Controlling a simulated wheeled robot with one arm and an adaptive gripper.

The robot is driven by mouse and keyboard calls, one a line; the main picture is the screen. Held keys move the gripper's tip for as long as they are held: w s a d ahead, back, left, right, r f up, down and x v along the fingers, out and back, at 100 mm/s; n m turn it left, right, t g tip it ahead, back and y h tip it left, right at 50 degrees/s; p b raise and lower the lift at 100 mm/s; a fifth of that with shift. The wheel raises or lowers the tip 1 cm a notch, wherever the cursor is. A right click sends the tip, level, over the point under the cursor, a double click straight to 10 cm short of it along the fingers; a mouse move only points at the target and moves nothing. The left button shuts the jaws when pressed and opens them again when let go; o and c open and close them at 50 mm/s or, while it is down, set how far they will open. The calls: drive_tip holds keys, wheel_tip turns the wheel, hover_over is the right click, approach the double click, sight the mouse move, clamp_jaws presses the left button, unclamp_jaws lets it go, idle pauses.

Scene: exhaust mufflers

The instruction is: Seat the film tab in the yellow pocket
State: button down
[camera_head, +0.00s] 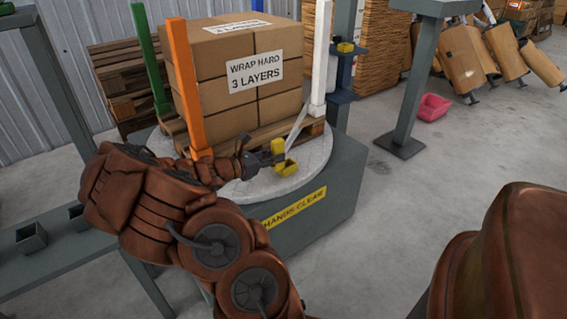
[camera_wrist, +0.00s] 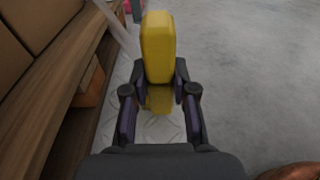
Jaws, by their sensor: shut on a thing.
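My gripper (camera_head: 268,158) reaches over the edge of the pale turntable (camera_head: 320,160), in front of the loaded pallet. Its fingers (camera_wrist: 159,75) are shut on a yellow block, which I take for the film tab (camera_wrist: 158,42); the tab also shows in the head view (camera_head: 278,146). A pale film strip (camera_head: 298,124) slants from the white post down toward the tab. A second yellow piece (camera_head: 287,168) is just below the tab, and yellow also shows between the fingers in the wrist view (camera_wrist: 159,98). I cannot tell whether this is the pocket or part of the tab.
Stacked cartons (camera_head: 225,75) stand on the pallet, among orange (camera_head: 187,90), green (camera_head: 150,60) and white (camera_head: 321,55) posts. A pink bin (camera_head: 433,108) lies on the floor at right.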

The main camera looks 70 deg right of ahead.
sight(283, 151)
drive_tip(key=shift+w+d+b+x, duration=0.1)
drive_tip(key=shift+w+b+x, duration=0.15)
drive_tip(key=shift+x, duration=0.8)
drive_tip(key=shift+w+d+b+x, duration=0.15)
drive_tip(key=shift+b+x, duration=0.15)
drive_tip(key=shift+x, duration=0.7)
wheel_tip(283, 151, down, 3)
drive_tip(key=shift+d+f+b, duration=0.1)
drive_tip(key=shift+f+b, duration=0.1)
drive_tip(key=shift+b, duration=0.95)
drive_tip(key=shift+r, duration=0.1)
drive_tip(key=c, duration=0.9)
unclamp_jaws()
drive_tip(key=shift+c, duration=0.2)
drive_tip(key=shift+w+a+r+p, duration=0.15)
drive_tip(key=shift+w+a+p, duration=0.05)
drive_tip(key=shift+a+p, duration=0.15)
drive_tip(key=p+v, duration=0.3)
drive_tip(key=v, duration=0.8)
drive_tip(key=shift+a, duration=0.1)
